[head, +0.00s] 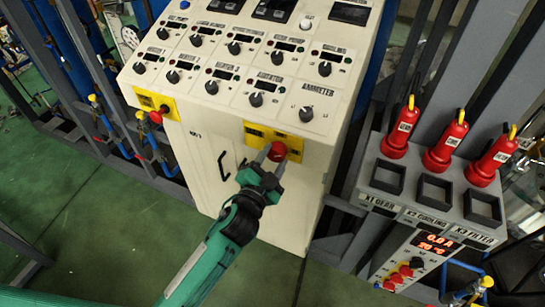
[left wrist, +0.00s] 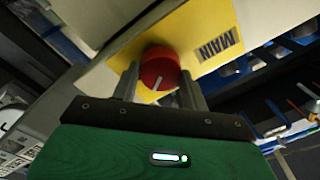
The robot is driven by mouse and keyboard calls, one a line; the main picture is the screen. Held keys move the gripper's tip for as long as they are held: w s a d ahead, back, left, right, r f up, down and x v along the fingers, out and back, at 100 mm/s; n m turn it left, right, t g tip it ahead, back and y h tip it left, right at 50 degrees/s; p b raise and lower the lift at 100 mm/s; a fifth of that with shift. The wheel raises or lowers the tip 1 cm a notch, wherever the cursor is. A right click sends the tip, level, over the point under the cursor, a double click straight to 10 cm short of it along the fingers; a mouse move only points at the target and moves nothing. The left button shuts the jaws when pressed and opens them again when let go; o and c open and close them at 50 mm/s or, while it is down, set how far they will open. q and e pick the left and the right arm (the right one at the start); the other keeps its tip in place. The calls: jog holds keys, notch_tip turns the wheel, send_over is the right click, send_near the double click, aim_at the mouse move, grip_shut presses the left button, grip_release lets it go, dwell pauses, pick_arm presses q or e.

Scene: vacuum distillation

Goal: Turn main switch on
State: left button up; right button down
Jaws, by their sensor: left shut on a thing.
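The main switch is a red round knob (head: 277,151) on a yellow plate (head: 296,144) on the front of the cream control cabinet. In the left wrist view the knob (left wrist: 160,69) has a pale pointer line, and its plate (left wrist: 205,55) reads "MAIN". My left gripper (head: 270,155) is at the knob, with one finger on each side of it. In the left wrist view the gripper (left wrist: 158,85) is shut on the knob. My right gripper is not in view.
Another red knob (head: 164,109) sits on a yellow plate at the cabinet's left. The sloped panel (head: 235,75) carries several black dials. A grey rack (head: 420,205) with red handles stands at the right. Green floor (head: 90,215) is open at the lower left.

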pick_arm(q)
jog(key=m, duration=0.3)
jog(key=shift+m+p, duration=0.35)
jog(key=shift+m, duration=0.05)
jog(key=shift+f+m+p, duration=0.1)
jog(key=shift+m+p, duration=0.25)
jog(key=shift+m, duration=1.35)
jog(key=o, duration=1)
jog(key=b+v, duration=0.5)
jog(key=v, duration=0.8)
jog(key=shift+s+a, duration=0.3)
